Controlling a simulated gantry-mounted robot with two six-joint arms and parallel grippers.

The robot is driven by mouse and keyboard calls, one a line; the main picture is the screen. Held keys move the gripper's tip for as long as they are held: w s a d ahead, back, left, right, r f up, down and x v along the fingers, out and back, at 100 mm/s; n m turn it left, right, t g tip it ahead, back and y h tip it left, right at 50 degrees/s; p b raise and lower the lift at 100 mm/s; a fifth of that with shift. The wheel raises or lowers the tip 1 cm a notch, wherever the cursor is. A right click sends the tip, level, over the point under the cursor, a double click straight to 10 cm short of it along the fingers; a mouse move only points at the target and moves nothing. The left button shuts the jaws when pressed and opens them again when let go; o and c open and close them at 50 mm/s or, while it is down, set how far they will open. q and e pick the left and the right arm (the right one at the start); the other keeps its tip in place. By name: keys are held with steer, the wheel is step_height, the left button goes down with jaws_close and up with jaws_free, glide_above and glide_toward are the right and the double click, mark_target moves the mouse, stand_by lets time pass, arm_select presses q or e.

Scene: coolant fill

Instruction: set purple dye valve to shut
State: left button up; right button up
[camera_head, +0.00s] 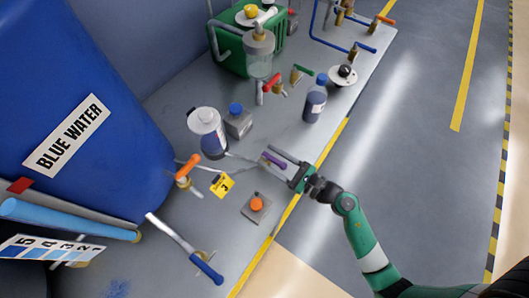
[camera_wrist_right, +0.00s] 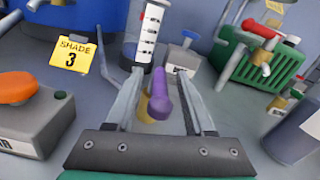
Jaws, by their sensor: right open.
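The purple dye valve has a purple handle (camera_head: 274,159) and stands on the bench near its front edge. In the right wrist view the purple handle (camera_wrist_right: 160,95) is upright in the picture, above a brass body (camera_wrist_right: 150,108). My right gripper (camera_head: 268,157) is open, with its two fingers on either side of the handle. In the right wrist view the fingers (camera_wrist_right: 158,88) show gaps to the handle. Contact cannot be told clearly. My left gripper is not in view.
Nearby on the bench are a yellow SHADE 3 card (camera_head: 222,184), an orange button box (camera_head: 256,206), a white-topped dye container (camera_head: 207,128), a grey blue-capped can (camera_head: 239,124) and a dark blue-capped bottle (camera_head: 315,103). A large blue barrel (camera_head: 110,85) stands left.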

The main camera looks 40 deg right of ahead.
steer(key=shift+w+a, duration=0.2)
steer(key=shift+w, duration=1)
jaws_close()
